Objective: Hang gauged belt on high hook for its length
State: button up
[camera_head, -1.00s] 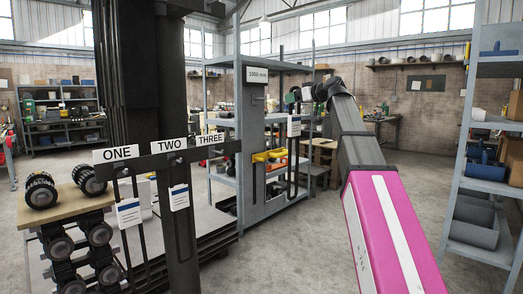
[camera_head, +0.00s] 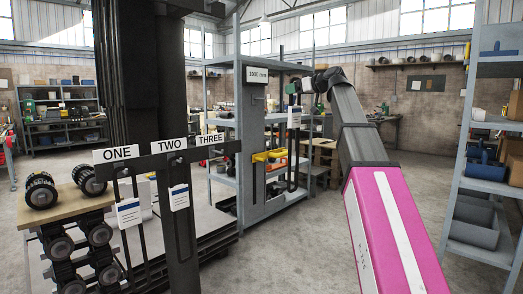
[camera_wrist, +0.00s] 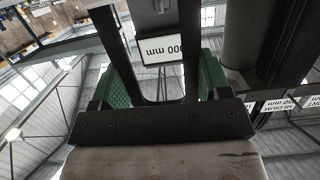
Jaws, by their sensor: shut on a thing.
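My gripper (camera_head: 293,88) is shut on a black belt (camera_head: 292,170) with a white tag (camera_head: 294,120). The belt hangs below the gripper, just right of a grey post (camera_head: 252,160) with a "1000 mm" sign (camera_head: 257,75). A small hook-like fitting (camera_head: 258,98) shows under the sign. In the wrist view the green finger pads (camera_wrist: 163,80) flank dark strips, and the sign (camera_wrist: 162,50) appears upside down between them. The belt's top inside the fingers is hard to make out. Belt and post look apart in the head view.
A nearer rack (camera_head: 180,230) carries signs ONE, TWO and THREE; tagged belts hang under ONE and TWO. Yellow items (camera_head: 268,156) are by the post. Shelving (camera_head: 485,190) stands at the right. Open floor (camera_head: 330,240) lies in front.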

jog(key=shift+r, duration=3.3)
